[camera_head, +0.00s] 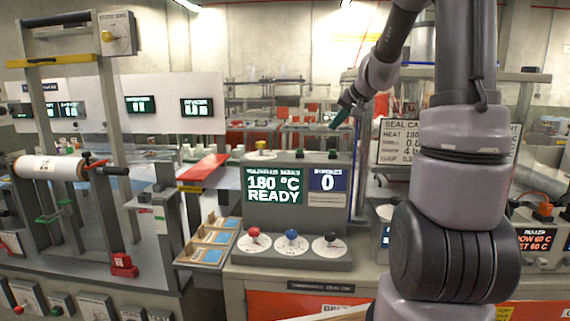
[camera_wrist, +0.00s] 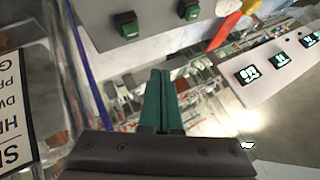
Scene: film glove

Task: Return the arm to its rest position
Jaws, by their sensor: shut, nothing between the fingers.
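My gripper (camera_head: 340,117) hangs in the air in the head view, above and behind the top right of the grey console. Its green fingers point down and to the left. In the wrist view the two green fingers of my gripper (camera_wrist: 159,100) lie side by side, shut, with nothing between them. My grey arm rises on the right of the head view and bends over at the top, out of frame, before coming down to the gripper.
The grey console (camera_head: 338,225) bears a display reading 180 °C READY and red, blue and black knobs. A seal sign (camera_head: 398,140) stands behind my arm. A roll (camera_head: 48,168) is at far left.

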